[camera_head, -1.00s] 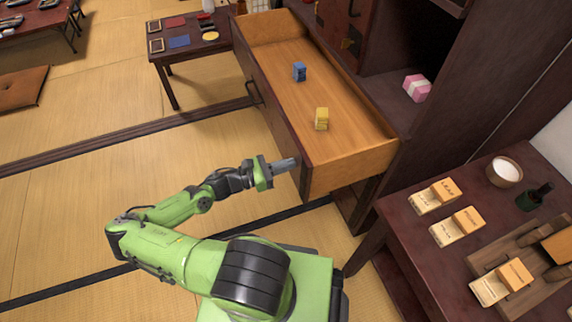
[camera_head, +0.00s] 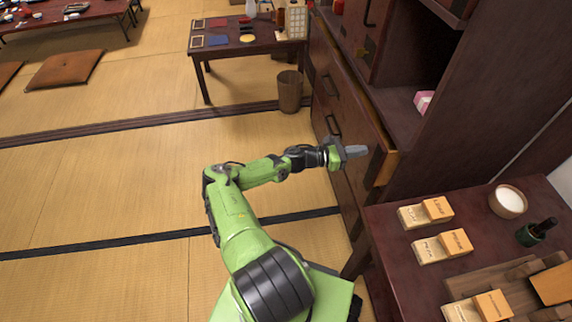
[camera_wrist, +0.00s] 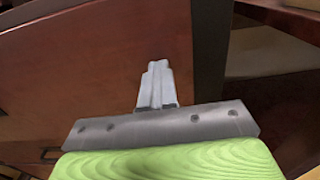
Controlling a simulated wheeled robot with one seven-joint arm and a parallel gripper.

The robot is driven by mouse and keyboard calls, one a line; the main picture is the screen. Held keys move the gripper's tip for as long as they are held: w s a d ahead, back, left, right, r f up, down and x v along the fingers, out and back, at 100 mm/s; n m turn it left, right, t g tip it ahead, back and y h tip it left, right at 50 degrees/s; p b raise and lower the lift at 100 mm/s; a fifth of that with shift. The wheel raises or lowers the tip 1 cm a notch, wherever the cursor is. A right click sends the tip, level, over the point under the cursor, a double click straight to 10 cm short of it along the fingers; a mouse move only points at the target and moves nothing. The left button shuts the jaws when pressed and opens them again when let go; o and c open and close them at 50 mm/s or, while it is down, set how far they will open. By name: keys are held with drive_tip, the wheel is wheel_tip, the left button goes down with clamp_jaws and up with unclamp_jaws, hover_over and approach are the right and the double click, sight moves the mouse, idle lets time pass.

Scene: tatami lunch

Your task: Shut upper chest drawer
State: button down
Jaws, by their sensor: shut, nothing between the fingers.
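The dark wooden chest (camera_head: 470,72) stands at the right. Its upper drawer (camera_head: 384,166) is nearly in, with only a narrow strip of light wood showing at its near end and along its top edge. The drawer's inside and contents are hidden. The drawer's dark front faces left and bears a black handle (camera_head: 333,125). My gripper (camera_head: 361,151) is shut and empty at the near end of this front. In the wrist view my closed fingers (camera_wrist: 157,84) point at a reddish-brown panel (camera_wrist: 95,65). I cannot tell whether they touch it.
A side table (camera_head: 390,240) at the right holds labelled blocks (camera_head: 440,245), a white-filled bowl (camera_head: 508,201) and a dark green bottle (camera_head: 537,232). A pink box (camera_head: 423,101) sits in the chest's open shelf. A waste bin (camera_head: 290,91) stands beyond.

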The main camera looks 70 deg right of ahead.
drive_tip(key=x, duration=0.4)
drive_tip(key=shift+s+d+b, duration=0.25)
drive_tip(key=shift+s+b, duration=0.05)
drive_tip(key=shift+s, duration=0.15)
drive_tip(key=shift+d+r, duration=0.1)
drive_tip(key=shift+r, duration=0.05)
drive_tip(key=shift+r, duration=0.1)
drive_tip(key=p+v, duration=0.2)
drive_tip(key=v, duration=1.2)
drive_tip(key=shift+f+p, duration=0.3)
drive_tip(key=shift+p, duration=0.1)
